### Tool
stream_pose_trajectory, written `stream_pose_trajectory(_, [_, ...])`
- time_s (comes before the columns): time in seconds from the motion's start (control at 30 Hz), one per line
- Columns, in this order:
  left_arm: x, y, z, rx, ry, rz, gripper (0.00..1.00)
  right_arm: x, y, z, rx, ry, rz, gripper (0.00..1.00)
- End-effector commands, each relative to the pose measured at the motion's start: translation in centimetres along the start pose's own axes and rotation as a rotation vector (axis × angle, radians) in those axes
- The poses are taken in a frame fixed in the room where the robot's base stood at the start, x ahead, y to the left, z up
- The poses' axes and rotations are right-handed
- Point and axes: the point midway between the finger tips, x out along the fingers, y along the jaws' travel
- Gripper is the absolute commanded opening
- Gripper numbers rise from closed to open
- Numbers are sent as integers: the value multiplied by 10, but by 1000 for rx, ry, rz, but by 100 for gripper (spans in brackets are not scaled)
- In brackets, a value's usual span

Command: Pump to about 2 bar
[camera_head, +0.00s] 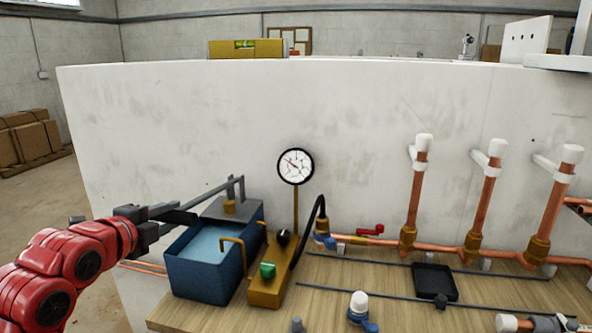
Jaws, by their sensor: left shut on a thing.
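The test pump stands on the wooden bench, with a blue water tank (212,275) and a brass-coloured body (270,288). Its grey lever (215,192) slopes down to the left from a bracket above the tank. My left gripper (172,214) is shut on the lever's outer end, left of the tank. The round pressure gauge (295,166) stands on a brass stem above the pump body; its scale is too small to read exactly. A black knob (283,238) and a green knob (268,270) sit on the body. My right gripper is out of view.
A black hose (318,208) runs from the pump to copper pipework (385,243) with a red valve handle (370,230). Copper risers (483,200) stand at the right. A black tray (434,282) and a white-capped blue valve (360,310) are on the bench (400,305). A white wall panel (180,130) stands behind.

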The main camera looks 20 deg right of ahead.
Motion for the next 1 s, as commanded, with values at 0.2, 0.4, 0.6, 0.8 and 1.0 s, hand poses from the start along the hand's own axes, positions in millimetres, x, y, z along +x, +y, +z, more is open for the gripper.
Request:
stream_pose_trajectory(0.2, [0,0,0,0,-1,1,0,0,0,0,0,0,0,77])
stream_pose_trajectory(0.4, [1,5,1,0,-1,-9,0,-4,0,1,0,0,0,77])
stream_pose_trajectory(0.6, [3,14,1,0,-1,-31,0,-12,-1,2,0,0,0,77])
stream_pose_trajectory(0.8, [4,21,0,1,-1,-58,0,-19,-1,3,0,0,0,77])
stream_pose_trajectory(1.0, [6,30,0,0,-1,-83,0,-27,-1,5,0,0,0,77])
